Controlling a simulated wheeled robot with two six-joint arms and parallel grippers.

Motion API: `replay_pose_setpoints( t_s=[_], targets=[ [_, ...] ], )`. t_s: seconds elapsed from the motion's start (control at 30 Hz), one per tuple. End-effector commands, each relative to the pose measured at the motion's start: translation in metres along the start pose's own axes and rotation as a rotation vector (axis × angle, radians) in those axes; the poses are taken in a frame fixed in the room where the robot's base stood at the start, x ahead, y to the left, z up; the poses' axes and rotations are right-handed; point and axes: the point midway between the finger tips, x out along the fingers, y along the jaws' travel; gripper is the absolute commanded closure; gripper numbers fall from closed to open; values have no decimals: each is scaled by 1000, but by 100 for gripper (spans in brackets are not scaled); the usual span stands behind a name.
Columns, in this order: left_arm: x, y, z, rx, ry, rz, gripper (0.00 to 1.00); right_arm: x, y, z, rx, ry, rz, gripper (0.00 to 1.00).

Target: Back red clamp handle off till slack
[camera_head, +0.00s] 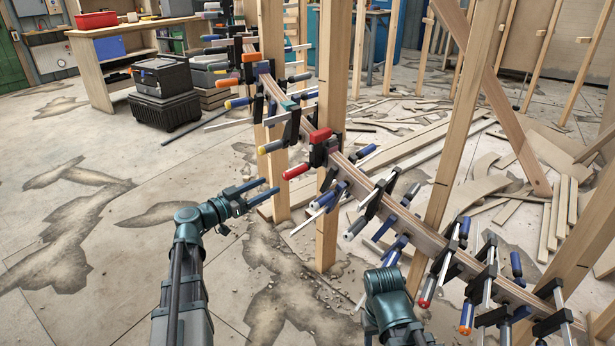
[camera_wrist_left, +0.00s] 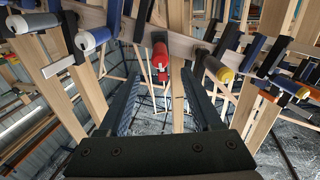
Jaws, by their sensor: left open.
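The red clamp has a red handle (camera_head: 298,171) and a red body (camera_head: 320,137) on the curved wooden stringer (camera_head: 345,164), by a vertical post. My left gripper (camera_head: 268,187) is open and empty, to the left of and slightly below the handle in the head view. In the left wrist view a red handle (camera_wrist_left: 160,58) shows end-on, ahead between the two open fingers (camera_wrist_left: 161,80). It looks beyond the fingertips, with no contact visible. Part of my right arm shows at the bottom of the head view; its gripper is not seen.
Several clamps with blue, yellow and orange handles line the stringer; a blue-and-white one (camera_head: 329,195) is close to the red one. Wooden posts (camera_head: 333,100) stand along it. Offcuts (camera_head: 510,180) litter the floor behind. The floor at left is clear up to black toolboxes (camera_head: 165,95).

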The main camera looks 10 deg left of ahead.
Motion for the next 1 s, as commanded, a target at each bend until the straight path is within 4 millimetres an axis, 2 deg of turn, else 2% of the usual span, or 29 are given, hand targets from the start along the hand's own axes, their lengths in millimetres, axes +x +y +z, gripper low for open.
replay_pose_setpoints(
  t_s=[0.13,0.27,0.7,1.0],
  targets=[
    [1,-1,-1,1,2,-1,34,-1,0,0,0,0,0,50],
    [14,-1,-1,0,1,2,34,-1,0,0,0,0,0,50],
    [100,-2,-1,0,0,3,34,0,0,0,0,0,0,50],
    [134,0,0,-1,0,2,34,0,0,0,0,0,0,50]
  ],
)
